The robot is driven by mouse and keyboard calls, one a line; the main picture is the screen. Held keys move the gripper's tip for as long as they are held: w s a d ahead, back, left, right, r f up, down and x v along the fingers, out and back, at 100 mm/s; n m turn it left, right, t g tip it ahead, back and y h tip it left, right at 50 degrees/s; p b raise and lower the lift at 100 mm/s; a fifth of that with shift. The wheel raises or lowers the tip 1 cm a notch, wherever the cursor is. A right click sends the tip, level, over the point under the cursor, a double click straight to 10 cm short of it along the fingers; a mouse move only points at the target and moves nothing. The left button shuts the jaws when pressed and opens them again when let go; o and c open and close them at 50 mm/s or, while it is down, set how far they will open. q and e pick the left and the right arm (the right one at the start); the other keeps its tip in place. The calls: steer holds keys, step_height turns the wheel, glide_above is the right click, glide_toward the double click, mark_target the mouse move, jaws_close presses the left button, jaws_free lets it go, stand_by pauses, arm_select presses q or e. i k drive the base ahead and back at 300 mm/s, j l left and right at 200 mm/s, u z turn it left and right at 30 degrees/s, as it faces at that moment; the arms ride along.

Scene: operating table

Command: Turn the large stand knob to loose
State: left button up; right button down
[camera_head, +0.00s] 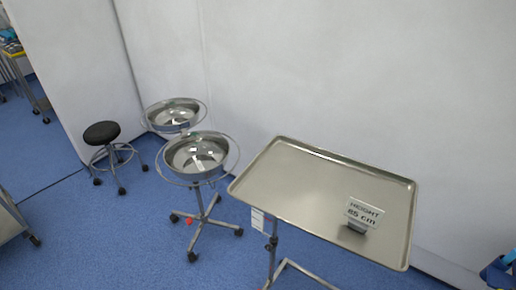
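The instrument stand carries a large steel tray (300,180) with a raised rim, at the right of the middle. Its upright post (272,264) goes down under the tray's near left part. A small dark knob (271,242) sits on this post just below the tray; its setting is too small to read. A white label (257,220) hangs beside the post under the tray edge. Neither of my grippers shows in the head view.
Two wheeled bowl stands, the nearer with a steel bowl (182,160), and a black stool (101,132) are to the left. A white wall (360,80) is behind. Blue floor (120,245) is clear at front left.

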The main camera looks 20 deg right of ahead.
mark_target(269, 247)
steer(key=k+z, duration=0.35)
steer(key=k, duration=0.2)
steer(key=k+z, duration=0.35)
steer(key=k, duration=0.15)
